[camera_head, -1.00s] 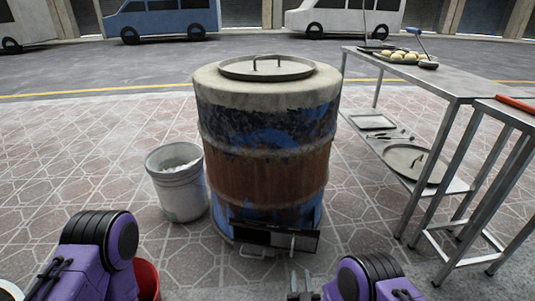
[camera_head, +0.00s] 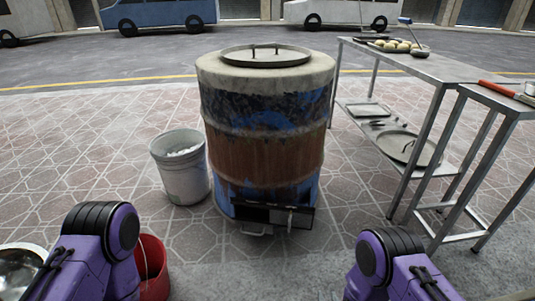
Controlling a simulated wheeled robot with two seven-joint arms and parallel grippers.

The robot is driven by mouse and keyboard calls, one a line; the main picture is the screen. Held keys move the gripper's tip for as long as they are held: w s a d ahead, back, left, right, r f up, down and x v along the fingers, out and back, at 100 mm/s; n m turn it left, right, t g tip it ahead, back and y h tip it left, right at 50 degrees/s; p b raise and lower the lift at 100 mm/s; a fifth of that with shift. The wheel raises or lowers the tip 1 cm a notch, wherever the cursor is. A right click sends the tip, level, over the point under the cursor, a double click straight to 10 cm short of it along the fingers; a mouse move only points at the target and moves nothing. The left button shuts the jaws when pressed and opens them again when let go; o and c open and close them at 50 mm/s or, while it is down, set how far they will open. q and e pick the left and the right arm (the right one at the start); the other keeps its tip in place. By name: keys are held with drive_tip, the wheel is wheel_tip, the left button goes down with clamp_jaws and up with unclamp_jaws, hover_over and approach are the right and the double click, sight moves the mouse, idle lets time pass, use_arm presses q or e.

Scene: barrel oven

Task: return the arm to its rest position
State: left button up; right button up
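My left arm (camera_head: 95,250) comes in at the bottom left, purple with a black ribbed joint. My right arm (camera_head: 395,268) is at the bottom right, of the same look, bent and low in front of the barrel oven. I can make out neither gripper's fingers; both lie outside the picture or are hidden by the arm links. The barrel oven (camera_head: 265,155) stands upright in the middle, with its lid (camera_head: 265,56) on top and a dark open-looking box at its lower front. My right arm is apart from the oven.
A white bucket (camera_head: 182,178) stands left of the oven. A red bucket (camera_head: 152,268) and a metal bowl (camera_head: 18,272) are by my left arm. A metal table (camera_head: 440,68) with food on a tray stands at right. Open paving lies between oven and table.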

drive_tip(key=s+d+m+g+h, duration=0.1)
drive_tip(key=s+d+m+g, duration=0.2)
drive_tip(key=s, duration=0.5)
drive_tip(key=s+d+r+m+g+h, duration=0.1)
drive_tip(key=s+d+g, duration=0.35)
drive_tip(key=s, duration=0.35)
drive_tip(key=s+d+m+g+h, duration=0.1)
drive_tip(key=s+d+m+g, duration=0.1)
drive_tip(key=s+d, duration=0.35)
drive_tip(key=s+a+f+b, duration=0.2)
drive_tip(key=s+f+b, duration=0.1)
drive_tip(key=f+b, duration=0.75)
wheel_tip(320, 180, up, 37)
drive_tip(key=p, duration=3.7)
drive_tip(key=shift+w+d+r, duration=0.15)
drive_tip(key=shift+w+d, duration=0.1)
drive_tip(key=shift+d, duration=0.15)
drive_tip(key=shift+g, duration=0.25)
